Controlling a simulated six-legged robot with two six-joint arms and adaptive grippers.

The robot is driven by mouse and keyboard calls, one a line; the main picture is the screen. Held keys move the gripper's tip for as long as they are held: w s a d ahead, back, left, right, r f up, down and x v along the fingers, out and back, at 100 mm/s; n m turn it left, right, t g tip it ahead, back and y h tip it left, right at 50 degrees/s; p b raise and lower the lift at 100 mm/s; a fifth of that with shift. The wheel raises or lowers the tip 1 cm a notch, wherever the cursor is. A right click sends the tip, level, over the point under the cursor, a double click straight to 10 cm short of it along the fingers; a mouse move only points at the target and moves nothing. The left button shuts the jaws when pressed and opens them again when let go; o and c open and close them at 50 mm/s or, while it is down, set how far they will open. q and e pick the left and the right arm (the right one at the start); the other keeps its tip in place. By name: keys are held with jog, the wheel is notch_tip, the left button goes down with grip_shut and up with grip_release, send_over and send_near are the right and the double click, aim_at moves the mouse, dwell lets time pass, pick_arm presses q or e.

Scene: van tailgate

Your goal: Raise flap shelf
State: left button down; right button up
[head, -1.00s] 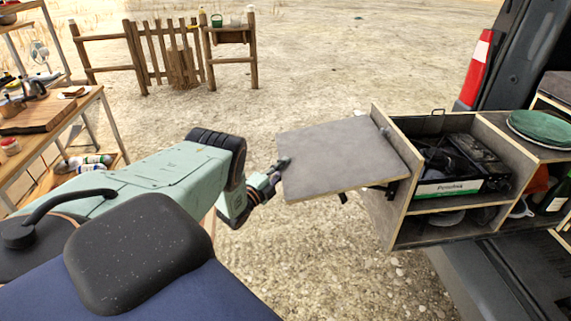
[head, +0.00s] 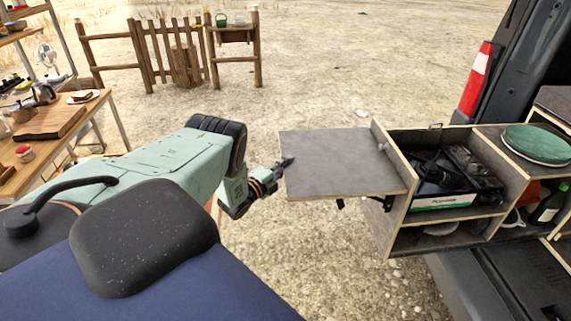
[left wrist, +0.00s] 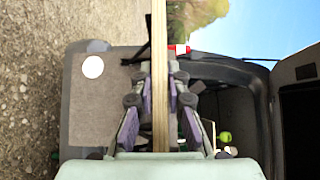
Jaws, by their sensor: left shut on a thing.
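The flap shelf (head: 335,165) is a grey panel with a pale plywood edge, hinged to the left side of the van's drawer unit (head: 398,165). It stands out to the left, about level. My left gripper (head: 284,163) is at its outer left edge, shut on it. In the left wrist view, the fingers (left wrist: 160,88) lie on both sides of the flap's edge (left wrist: 159,35). A dark bracket (head: 380,200) shows under the flap near the hinge; its latch state cannot be told. My right gripper is not in view.
The unit holds a black stove in a box (head: 450,180), with a green round item (head: 537,143) on its top. A table with kitchen things (head: 65,130) stands at the left, and a wooden fence (head: 180,55) at the back. The gravel beneath the flap looks clear.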

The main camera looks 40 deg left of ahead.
pick_arm(q)
jog(key=shift+w+r, duration=0.15)
jog(key=c, duration=1.7)
grip_release()
jog(key=shift+o, duration=0.4)
jog(key=shift+f, duration=0.2)
jog(key=s, duration=1.2)
jog(key=shift+d, duration=0.45)
